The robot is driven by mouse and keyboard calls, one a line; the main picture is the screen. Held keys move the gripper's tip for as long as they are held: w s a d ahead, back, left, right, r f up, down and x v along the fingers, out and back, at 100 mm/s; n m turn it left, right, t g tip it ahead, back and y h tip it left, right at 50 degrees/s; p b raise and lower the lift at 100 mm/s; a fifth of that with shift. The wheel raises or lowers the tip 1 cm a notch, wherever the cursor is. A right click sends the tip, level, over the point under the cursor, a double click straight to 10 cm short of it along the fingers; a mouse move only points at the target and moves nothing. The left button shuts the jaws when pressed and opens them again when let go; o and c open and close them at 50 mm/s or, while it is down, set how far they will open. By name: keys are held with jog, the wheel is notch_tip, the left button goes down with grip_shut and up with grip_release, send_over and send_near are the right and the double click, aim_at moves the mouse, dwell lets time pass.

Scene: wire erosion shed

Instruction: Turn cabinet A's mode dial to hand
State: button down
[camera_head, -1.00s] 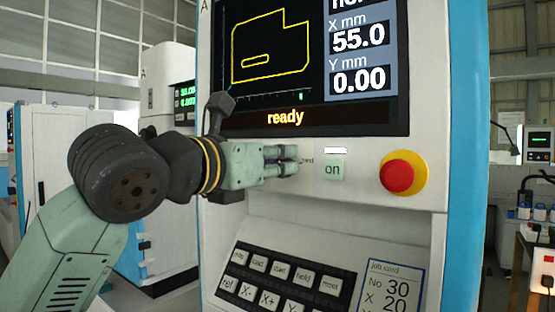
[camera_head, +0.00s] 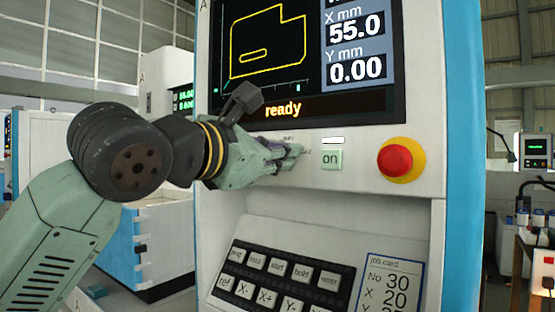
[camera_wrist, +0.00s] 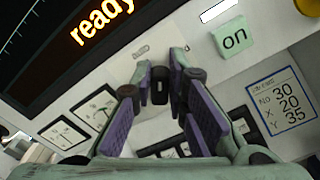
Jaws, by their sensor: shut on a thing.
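Cabinet A (camera_head: 420,240) is the white and blue console filling the head view, with an "A" at its top left. My gripper (camera_head: 297,153) reaches its front panel below the screen, left of the "on" button. In the wrist view my gripper (camera_wrist: 160,82) has its two purple-padded fingers closed around the small black mode dial (camera_wrist: 160,92), one finger on each side. In the head view the fingers hide the dial. Small labels beside it are too small to read surely. The hand is rolled, so the panel looks tilted in the wrist view.
The green "on" button (camera_head: 331,159) and the red emergency stop (camera_head: 395,160) on its yellow ring sit right of my fingers. The screen (camera_head: 268,50) reads "ready" above. A keypad (camera_head: 283,273) and a job card (camera_head: 392,292) lie below.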

jog(key=shift+s+d+f+m+b, duration=0.15)
jog(key=shift+m+b, duration=0.25)
jog(key=shift+m, duration=1.4)
jog(key=shift+d+f+m+b, duration=0.15)
jog(key=shift+m+b, duration=0.2)
jog(key=shift+m, duration=1.45)
jog(key=shift+a, duration=0.1)
jog(key=c, duration=1.6)
grip_release()
jog(key=shift+s, duration=0.1)
jog(key=v, duration=1.2)
